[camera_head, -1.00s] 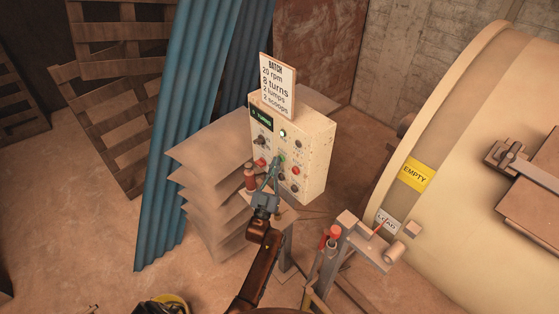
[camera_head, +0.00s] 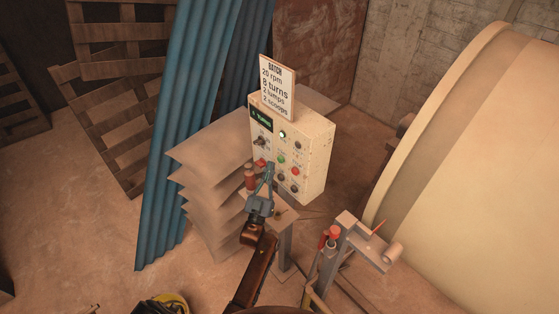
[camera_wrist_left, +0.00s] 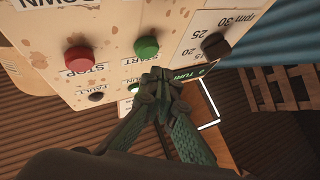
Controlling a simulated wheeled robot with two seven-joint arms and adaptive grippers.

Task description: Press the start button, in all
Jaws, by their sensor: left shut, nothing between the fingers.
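The control box (camera_head: 315,155) stands on a post, its buttons facing my left arm. The green start button (camera_head: 281,160) shows beside the red stop button (camera_head: 295,171). In the left wrist view the green button (camera_wrist_left: 146,47) sits above the START label, with the red STOP button (camera_wrist_left: 79,59) to its left. My left gripper (camera_head: 269,167) is shut and empty, just in front of the panel and apart from the start button. Its fingertips (camera_wrist_left: 156,82) cover part of the panel face near a green-lit RUN lamp (camera_wrist_left: 134,88). My right gripper is out of view.
A batch sign (camera_head: 278,86) stands on the box. Stacked sacks (camera_head: 205,165) are left of it, and a blue corrugated sheet (camera_head: 185,130) leans behind them. A large cream drum (camera_head: 470,180) fills the right. A stand with red-topped handles (camera_head: 333,236) is in front.

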